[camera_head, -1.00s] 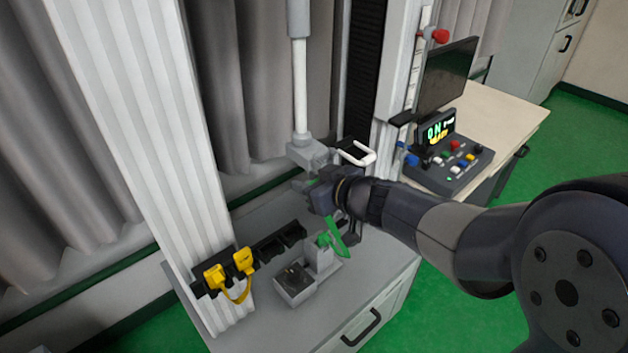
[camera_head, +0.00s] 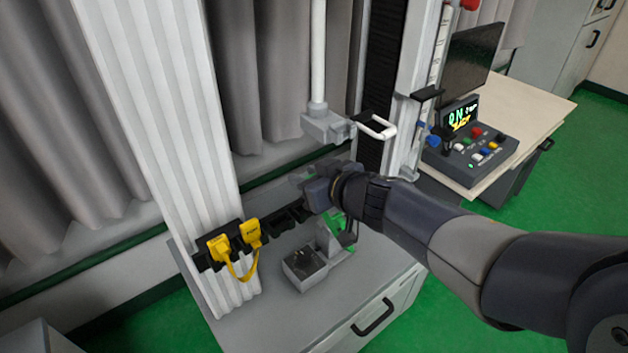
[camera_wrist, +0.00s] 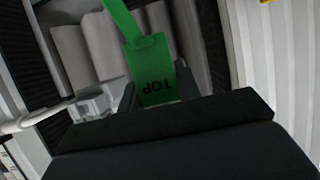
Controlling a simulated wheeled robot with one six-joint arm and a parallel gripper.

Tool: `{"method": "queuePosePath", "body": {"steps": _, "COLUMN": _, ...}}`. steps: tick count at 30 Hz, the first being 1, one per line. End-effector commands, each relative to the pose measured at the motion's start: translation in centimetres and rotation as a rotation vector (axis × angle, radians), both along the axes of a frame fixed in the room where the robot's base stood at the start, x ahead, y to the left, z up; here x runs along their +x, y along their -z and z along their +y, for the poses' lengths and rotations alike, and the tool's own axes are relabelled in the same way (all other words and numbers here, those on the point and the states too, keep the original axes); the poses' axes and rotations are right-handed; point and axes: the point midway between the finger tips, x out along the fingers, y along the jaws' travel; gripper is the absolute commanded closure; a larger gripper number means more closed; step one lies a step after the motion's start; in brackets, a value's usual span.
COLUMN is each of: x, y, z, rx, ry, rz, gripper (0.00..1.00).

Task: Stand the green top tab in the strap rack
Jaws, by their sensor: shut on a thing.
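The green top tab (camera_wrist: 155,75), marked TOP, is between the jaws of my gripper (camera_head: 312,188) in the wrist view, with its green strap running up from it. In the head view, my gripper hides the tab. A green part (camera_head: 347,232) shows below my arm, beside the grey block; whether it touches the block is unclear. The black strap rack (camera_head: 205,262) runs along the bench against the white ribbed column. Two yellow tabs joined by a yellow strap (camera_head: 240,270) stand in its left slots. Slots to the right (camera_head: 285,218) look empty, and my gripper is near that right end.
A grey fixture with an open box (camera_head: 305,270) stands on the bench just in front of the rack. A white rod with a grey head and white handle (camera_head: 375,127) hangs above my gripper. A control panel and screen (camera_head: 470,75) stand on the right table.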

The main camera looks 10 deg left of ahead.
Motion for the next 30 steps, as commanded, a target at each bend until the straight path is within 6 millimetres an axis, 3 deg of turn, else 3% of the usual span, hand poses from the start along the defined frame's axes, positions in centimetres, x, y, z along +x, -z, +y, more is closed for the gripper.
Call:
{"method": "queuePosePath", "body": {"steps": 10, "x": 1.8, "y": 0.5, "z": 2.2, "rx": 0.000, "ry": 0.000, "rz": -0.001, "gripper": 0.90}}
{"method": "queuePosePath", "body": {"steps": 30, "x": 1.7, "y": 5.6, "z": 2.0, "rx": 0.000, "ry": 0.000, "rz": 0.000, "gripper": 0.90}}
